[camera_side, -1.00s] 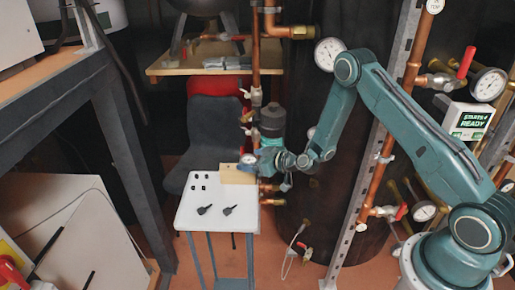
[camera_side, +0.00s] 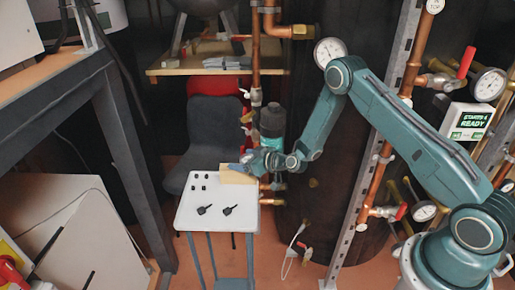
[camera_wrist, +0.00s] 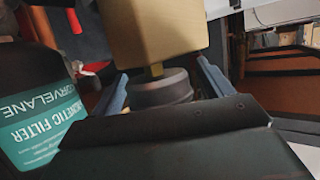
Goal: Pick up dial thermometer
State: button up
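The dial thermometer (camera_wrist: 162,88) shows in the wrist view as a dark round housing, seen from behind or the side. Its brass stem (camera_wrist: 156,70) runs into a wooden block (camera_wrist: 150,30). The block also shows in the side view (camera_side: 236,178), at the far right corner of the small white table (camera_side: 195,221). My gripper (camera_wrist: 163,80) has one blue finger on each side of the housing. The fingers are apart, with a small gap seen at the left; contact at the right is unclear. In the side view my gripper (camera_side: 246,159) hides the dial.
A dark magnetic filter (camera_wrist: 35,105) with a teal label stands close at the left in the wrist view; it also shows in the side view (camera_side: 271,121). Several small dark parts lie on the table. Copper pipes (camera_side: 255,60) and a wall gauge (camera_side: 328,50) stand behind.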

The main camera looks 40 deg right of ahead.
jog(key=c, duration=0.9)
jog(key=shift+c, duration=0.2)
jog(key=shift+r, duration=0.2)
notch_tip(320, 180, up, 20)
jog(key=shift+f, duration=0.15)
dwell(0.4)
